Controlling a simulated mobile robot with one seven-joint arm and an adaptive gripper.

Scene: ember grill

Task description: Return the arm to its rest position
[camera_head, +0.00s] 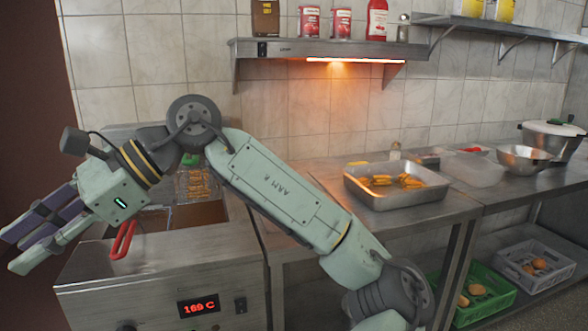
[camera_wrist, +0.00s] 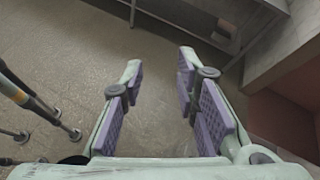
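My gripper (camera_head: 32,228) is at the far left in the head view, out in front of the fryer and to the left of its red handle. Its fingers point left and slightly down. In the wrist view my gripper (camera_wrist: 160,88) has its two purple-padded fingers spread apart, with only bare floor between them. It holds nothing. My pale green arm runs from the lower right up to a bend above the fryer, then down to the gripper.
The fryer (camera_head: 160,270) shows 169 C and has a basket (camera_head: 195,185) with food and a red handle (camera_head: 122,240). A metal tray (camera_head: 400,198) of fried pieces stands on the steel counter. A heat-lamp shelf (camera_head: 330,49) hangs above. Green (camera_head: 488,308) and grey (camera_head: 530,265) crates sit below.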

